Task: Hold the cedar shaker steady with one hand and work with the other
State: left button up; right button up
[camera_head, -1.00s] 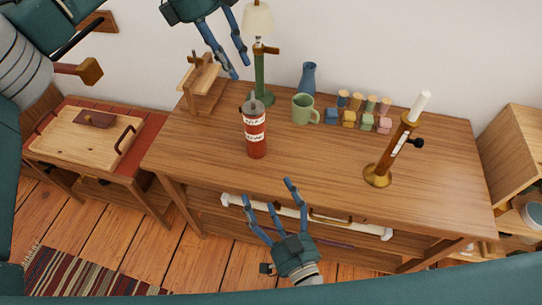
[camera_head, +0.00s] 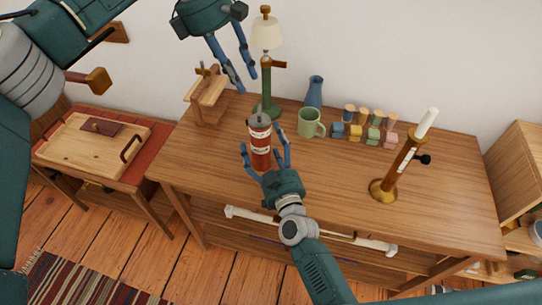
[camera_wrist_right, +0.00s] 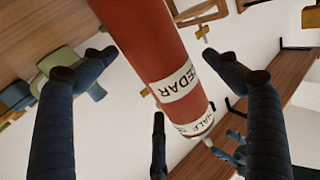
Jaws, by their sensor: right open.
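The cedar shaker (camera_head: 260,147) is a red cylinder with white label bands and a grey top, standing upright on the wooden table (camera_head: 330,185). In the right wrist view the shaker (camera_wrist_right: 150,45) shows the word CEDAR and passes between the blue fingers. My right gripper (camera_head: 263,146) is open, with its fingers on either side of the shaker; gaps to it show in the wrist view. My left gripper (camera_head: 247,90) is open and empty, its fingers apart, above the back left of the table, higher than the shaker.
A green mug (camera_head: 309,123), blue vase (camera_head: 314,92) and lamp (camera_head: 267,75) stand behind the shaker. A wooden stand (camera_head: 207,95) is at the back left. Several colored blocks (camera_head: 355,134) and a brass candlestick (camera_head: 384,188) are to the right. The front middle of the table is clear.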

jog(key=shift+x, duration=0.8)
jog(key=shift+c, duration=0.5)
pick_arm(q)
jog(key=shift+o, duration=0.2)
pick_arm(e)
jog(key=c, duration=1.3)
jog(key=shift+s, duration=0.1)
pick_arm(q)
jog(key=s+d+r+m+t+y, duration=0.2)
jog(key=s+d+m+t+y, duration=0.3)
jog(key=m, duration=1.2)
jog(key=shift+h, duration=0.6)
jog(key=x, duration=0.7)
jog(key=s+x, duration=0.1)
jog(key=x, duration=0.3)
jog(key=shift+w+a+f, duration=0.1)
jog(key=shift+a+f, duration=0.15)
jog(key=shift+a, duration=0.1)
